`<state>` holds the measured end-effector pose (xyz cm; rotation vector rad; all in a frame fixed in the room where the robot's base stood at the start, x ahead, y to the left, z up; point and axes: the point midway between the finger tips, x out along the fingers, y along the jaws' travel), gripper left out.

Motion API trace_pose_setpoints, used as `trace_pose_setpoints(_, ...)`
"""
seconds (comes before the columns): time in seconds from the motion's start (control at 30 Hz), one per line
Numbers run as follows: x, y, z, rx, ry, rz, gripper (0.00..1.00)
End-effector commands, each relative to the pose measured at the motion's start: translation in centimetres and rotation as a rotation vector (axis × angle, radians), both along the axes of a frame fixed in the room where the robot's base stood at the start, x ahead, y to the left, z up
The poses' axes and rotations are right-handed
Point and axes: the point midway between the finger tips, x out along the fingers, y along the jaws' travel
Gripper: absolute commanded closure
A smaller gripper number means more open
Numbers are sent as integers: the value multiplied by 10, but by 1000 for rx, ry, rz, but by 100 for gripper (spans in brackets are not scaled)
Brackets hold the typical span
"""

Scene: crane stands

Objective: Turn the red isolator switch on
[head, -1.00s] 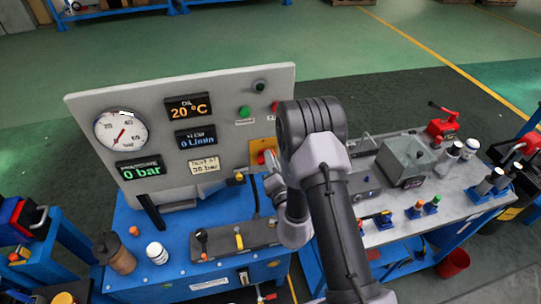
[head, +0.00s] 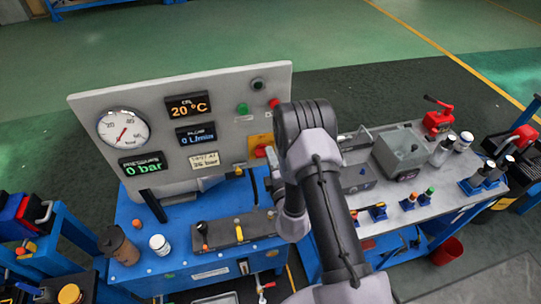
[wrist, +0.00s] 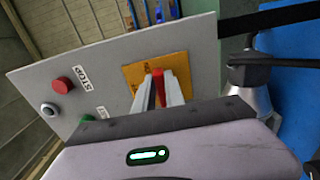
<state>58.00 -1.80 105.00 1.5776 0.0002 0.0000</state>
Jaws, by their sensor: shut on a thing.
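The red isolator switch handle (wrist: 158,86) stands out from a yellow plate (wrist: 140,72) on the grey panel in the wrist view. My gripper (wrist: 159,80) is shut on the handle, with one pale finger on each side of it. In the head view the red handle (head: 262,151) and a corner of the yellow plate (head: 254,141) show just left of my arm. My arm hides much of the gripper there. Which marking the handle points to cannot be read.
The grey panel (head: 90,105) carries a dial gauge (head: 123,129), lit displays, a green button (head: 242,108) and a red stop button (wrist: 63,85). Small levers (head: 239,230) stand on the blue stand below. A grey-topped bench (head: 432,193) with equipment stands right of my arm.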

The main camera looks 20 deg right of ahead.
Motion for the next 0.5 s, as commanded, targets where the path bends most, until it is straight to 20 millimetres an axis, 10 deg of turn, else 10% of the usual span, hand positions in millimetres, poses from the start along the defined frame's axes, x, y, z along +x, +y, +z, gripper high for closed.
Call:
trace_pose_setpoints(0.43,2,0,2,11,-7,-1,100)
trace_pose_setpoints(0.5,2,0,2,10,-7,-1,76)
